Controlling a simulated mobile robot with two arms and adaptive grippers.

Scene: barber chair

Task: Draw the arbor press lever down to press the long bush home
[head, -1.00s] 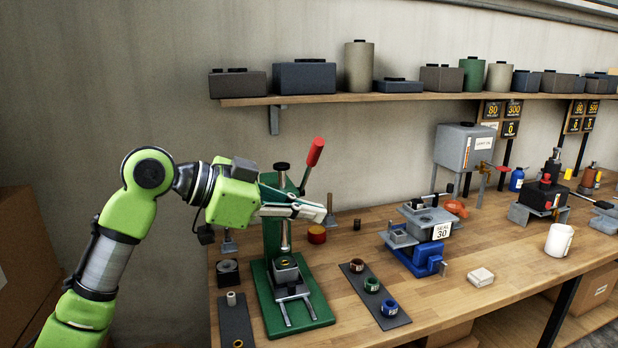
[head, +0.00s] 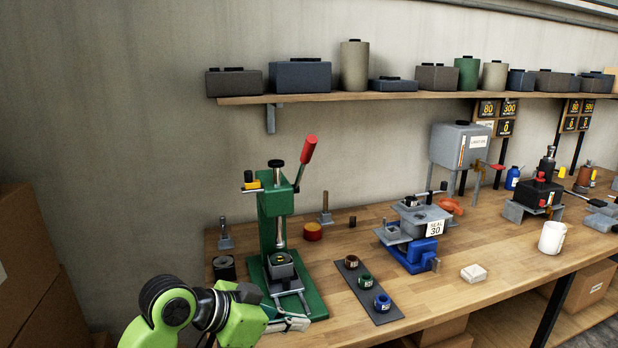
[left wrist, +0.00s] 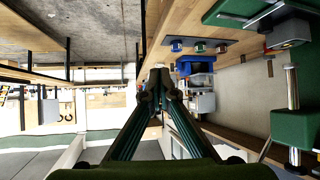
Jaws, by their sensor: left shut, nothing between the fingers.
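The green arbor press (head: 276,203) stands at the left of the bench. Its lever, with a red grip (head: 309,149), slants up to the right. The ram (head: 280,232) hangs above a grey holder (head: 281,264); a small dark, yellow-marked part sits in the holder, and I cannot tell whether it is the long bush. My left gripper (head: 296,325) is shut and empty, low at the front of the press base and well below the lever. In the left wrist view its fingers (left wrist: 159,78) meet, with the press (left wrist: 292,100) at right. My right gripper is not in view.
A dark mat (head: 381,312) with several coloured rings lies right of the press. A blue-based fixture (head: 421,256) and a white block (head: 473,273) stand further right. A shelf (head: 350,98) runs above. Wall space around the lever grip looks clear.

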